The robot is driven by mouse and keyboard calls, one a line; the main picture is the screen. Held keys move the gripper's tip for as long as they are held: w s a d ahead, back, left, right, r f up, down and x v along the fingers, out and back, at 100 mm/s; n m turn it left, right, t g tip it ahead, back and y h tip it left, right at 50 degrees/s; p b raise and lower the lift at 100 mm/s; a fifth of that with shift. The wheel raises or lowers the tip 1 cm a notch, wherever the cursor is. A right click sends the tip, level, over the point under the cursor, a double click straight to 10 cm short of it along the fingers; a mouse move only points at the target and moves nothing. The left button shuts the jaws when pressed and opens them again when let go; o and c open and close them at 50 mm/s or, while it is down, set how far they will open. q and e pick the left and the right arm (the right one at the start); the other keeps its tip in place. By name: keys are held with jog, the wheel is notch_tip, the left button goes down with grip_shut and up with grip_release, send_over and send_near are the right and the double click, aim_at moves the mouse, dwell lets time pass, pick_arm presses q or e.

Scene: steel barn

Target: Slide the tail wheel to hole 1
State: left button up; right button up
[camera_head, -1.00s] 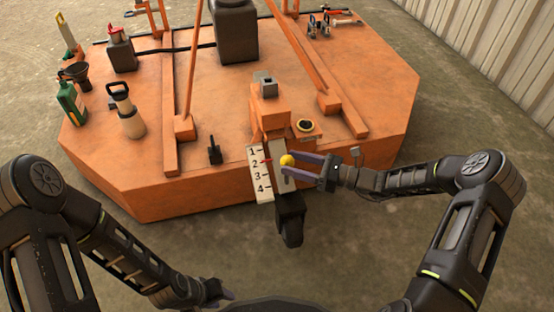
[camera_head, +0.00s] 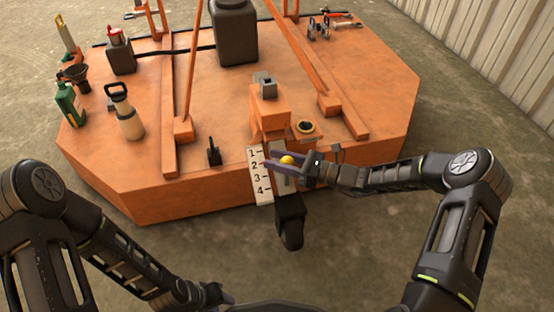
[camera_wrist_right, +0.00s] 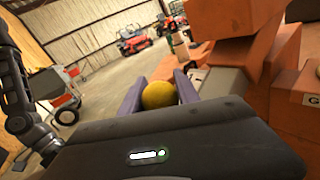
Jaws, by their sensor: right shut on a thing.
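The tail wheel (camera_head: 291,236) is black and hangs below an upright slide post at the front edge of the orange mower deck (camera_head: 235,115). A white plate (camera_head: 259,176) numbered 1 to 4 stands left of the post. My right gripper (camera_head: 285,159) is shut on a yellow knob, whose round top shows between the fingers; in the right wrist view the yellow knob (camera_wrist_right: 160,95) sits between the purple fingertips. In the head view the knob is about level with number 2. My left gripper (camera_head: 222,297) is low at the bottom edge, partly cut off, its fingers unclear.
A small black lever (camera_head: 213,152) stands left of the plate. Floor in front of the deck is clear.

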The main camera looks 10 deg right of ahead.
aim_at(274, 144)
grip_shut()
dwell(0.4)
jog(key=w+r, duration=0.1)
jog(key=w, duration=0.1)
jog(key=w+r, duration=0.1)
jog(key=w, duration=0.1)
jog(key=shift+r, duration=0.2)
jog(key=o, duration=0.6)
grip_release()
jog(key=shift+a, duration=0.15)
